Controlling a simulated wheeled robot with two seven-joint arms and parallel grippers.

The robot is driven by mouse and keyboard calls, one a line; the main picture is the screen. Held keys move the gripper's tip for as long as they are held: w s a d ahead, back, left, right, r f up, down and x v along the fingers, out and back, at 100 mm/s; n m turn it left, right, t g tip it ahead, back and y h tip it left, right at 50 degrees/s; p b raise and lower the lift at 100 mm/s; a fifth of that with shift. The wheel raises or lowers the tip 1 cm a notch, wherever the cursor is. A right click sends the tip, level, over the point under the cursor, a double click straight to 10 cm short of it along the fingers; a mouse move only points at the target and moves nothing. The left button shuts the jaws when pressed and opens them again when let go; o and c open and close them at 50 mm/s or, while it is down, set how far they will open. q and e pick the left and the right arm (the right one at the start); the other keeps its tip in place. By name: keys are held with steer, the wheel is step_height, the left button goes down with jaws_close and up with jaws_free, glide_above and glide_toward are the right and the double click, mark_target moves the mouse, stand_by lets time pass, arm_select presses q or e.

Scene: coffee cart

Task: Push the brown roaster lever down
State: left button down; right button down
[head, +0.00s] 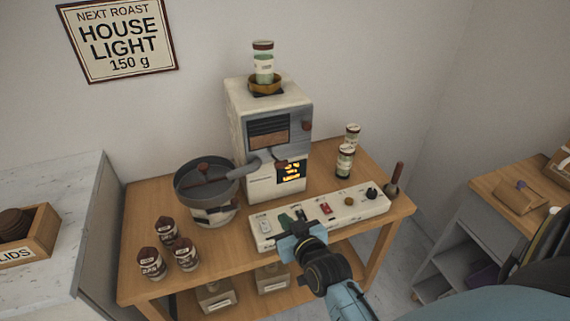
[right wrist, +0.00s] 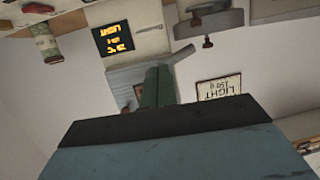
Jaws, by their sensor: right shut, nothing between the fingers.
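The roaster (head: 262,165) is a tall off-white machine at the back of the wooden table. A brown knob (head: 307,126) sits on its right side and another brown-tipped lever (head: 281,163) is at its front, left of the lit display (head: 291,171). I cannot tell which is the named lever. My right gripper (head: 301,217) is shut and empty, in front of the roaster and over the control panel's left half in this view. Its green fingers also show in the right wrist view (right wrist: 157,87), below the lit display (right wrist: 115,39). My left gripper is not in view.
The white control panel (head: 338,210) has several knobs and switches. A dark round pan (head: 207,178) stands left of the roaster.

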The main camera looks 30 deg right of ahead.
steer(key=d+r+m+t+h, duration=0.1)
steer(key=d+r+t+h, duration=0.1)
steer(key=r, duration=1.1)
steer(key=shift+s+d+p, duration=0.25)
steer(key=shift+d+p, duration=0.05)
steer(key=shift+d, duration=0.55)
glide_above(285, 164)
steer(key=s+a, duration=0.1)
steer(key=s, duration=0.1)
step_height(285, 164, down, 3)
steer(key=shift+a+f, duration=0.15)
steer(key=shift+w+f, duration=0.1)
steer(key=shift+f, duration=0.45)
